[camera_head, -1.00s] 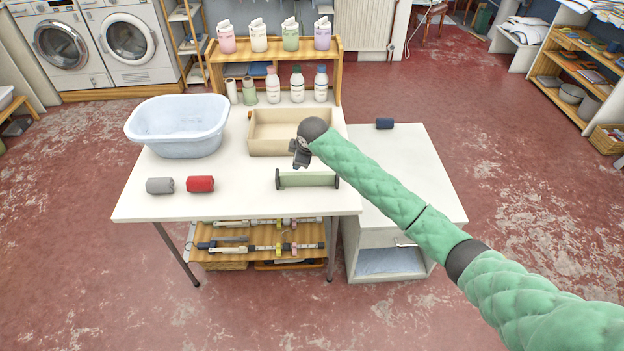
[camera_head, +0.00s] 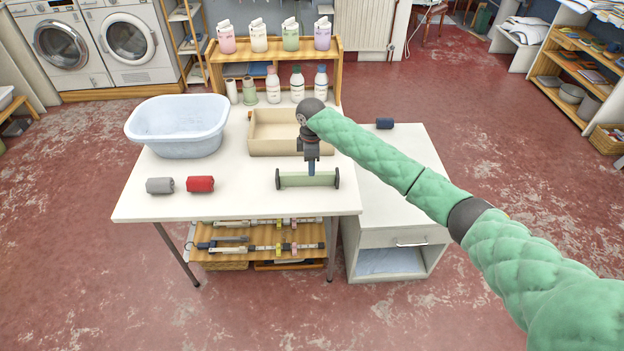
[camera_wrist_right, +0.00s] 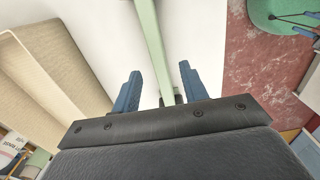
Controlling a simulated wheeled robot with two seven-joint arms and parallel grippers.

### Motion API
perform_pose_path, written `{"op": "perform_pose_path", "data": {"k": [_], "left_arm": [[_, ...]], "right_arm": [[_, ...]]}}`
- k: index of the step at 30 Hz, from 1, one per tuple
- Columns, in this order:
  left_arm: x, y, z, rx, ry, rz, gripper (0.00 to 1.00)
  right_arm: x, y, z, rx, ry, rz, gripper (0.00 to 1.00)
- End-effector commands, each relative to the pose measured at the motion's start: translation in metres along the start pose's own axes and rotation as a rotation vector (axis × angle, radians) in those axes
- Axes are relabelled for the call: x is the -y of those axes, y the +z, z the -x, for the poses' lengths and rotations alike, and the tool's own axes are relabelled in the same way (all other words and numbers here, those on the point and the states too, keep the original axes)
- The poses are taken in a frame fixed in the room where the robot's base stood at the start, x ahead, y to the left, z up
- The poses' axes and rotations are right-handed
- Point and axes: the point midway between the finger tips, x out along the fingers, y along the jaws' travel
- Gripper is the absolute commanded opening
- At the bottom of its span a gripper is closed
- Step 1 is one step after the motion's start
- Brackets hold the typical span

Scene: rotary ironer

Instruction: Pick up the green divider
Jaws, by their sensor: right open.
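The green divider (camera_head: 300,181) stands on the white table, a long pale green bar with a dark end piece at each end. My right gripper (camera_head: 311,172) points down over it, a little right of its middle, in the head view. In the right wrist view the gripper's two blue fingers (camera_wrist_right: 158,90) are apart, and the green divider (camera_wrist_right: 150,40) runs up the picture between their lines. I cannot tell whether the fingers touch it. My left gripper is in neither view.
A beige tray (camera_head: 262,147) lies just behind the divider. A red roll (camera_head: 200,184) and a grey roll (camera_head: 160,186) lie to the left, with a pale blue basin (camera_head: 178,145) behind them. A lower white cabinet (camera_head: 425,215) bearing a dark blue roll (camera_head: 385,123) stands at right.

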Motion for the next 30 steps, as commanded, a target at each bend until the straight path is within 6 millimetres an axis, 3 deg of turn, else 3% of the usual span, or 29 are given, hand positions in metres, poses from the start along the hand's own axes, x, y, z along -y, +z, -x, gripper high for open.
{"op": "perform_pose_path", "data": {"k": [3,11,19,27,28,30], "left_arm": [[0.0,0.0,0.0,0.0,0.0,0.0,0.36],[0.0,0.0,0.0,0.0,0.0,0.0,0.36],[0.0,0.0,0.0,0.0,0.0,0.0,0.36],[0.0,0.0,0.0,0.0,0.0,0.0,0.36],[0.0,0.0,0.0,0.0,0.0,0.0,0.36],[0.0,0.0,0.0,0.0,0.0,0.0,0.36]], "right_arm": [[0.0,0.0,-0.016,0.0,-0.001,-0.001,0.44],[0.0,0.0,-0.033,0.0,0.001,0.001,0.44],[-0.002,0.002,-0.068,0.0,0.001,-0.001,0.44],[-0.002,0.002,-0.074,-0.001,0.002,0.0,0.44],[-0.002,0.002,-0.074,-0.001,0.002,0.0,0.42],[-0.002,0.002,-0.074,-0.001,0.002,0.0,0.28]]}}
